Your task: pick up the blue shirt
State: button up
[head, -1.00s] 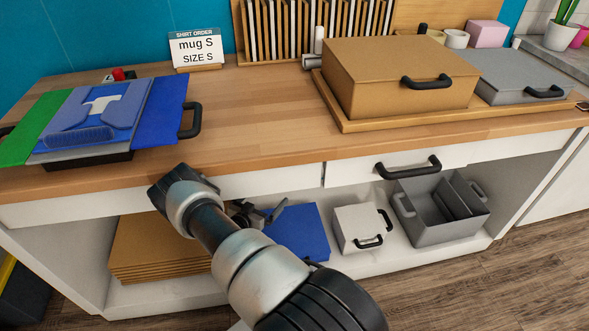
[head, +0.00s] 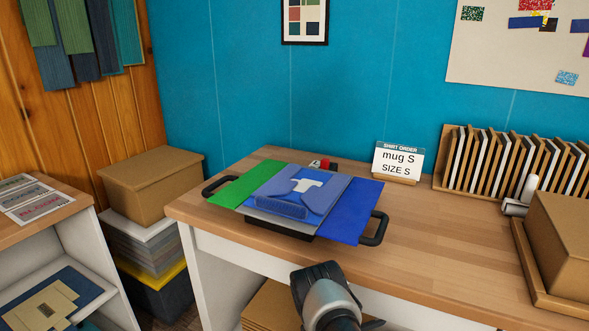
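The blue shirt (head: 288,188) lies folded on a black-handled press or board on the wooden table, with a white print in its middle and a rolled blue edge at its front. A green panel (head: 247,184) lies to its left and a darker blue panel (head: 354,210) to its right. My arm shows at the bottom of the head view, in front of the table's front edge and below the shirt. The fingertips of my gripper are not clearly visible.
A rack (head: 500,165) and a cardboard box (head: 562,245) stand at the right. Black handles (head: 376,229) stick out beside the panels. Bare tabletop (head: 440,235) lies between shirt and box.

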aim_at(290, 206)
jog(key=k, duration=0.95)
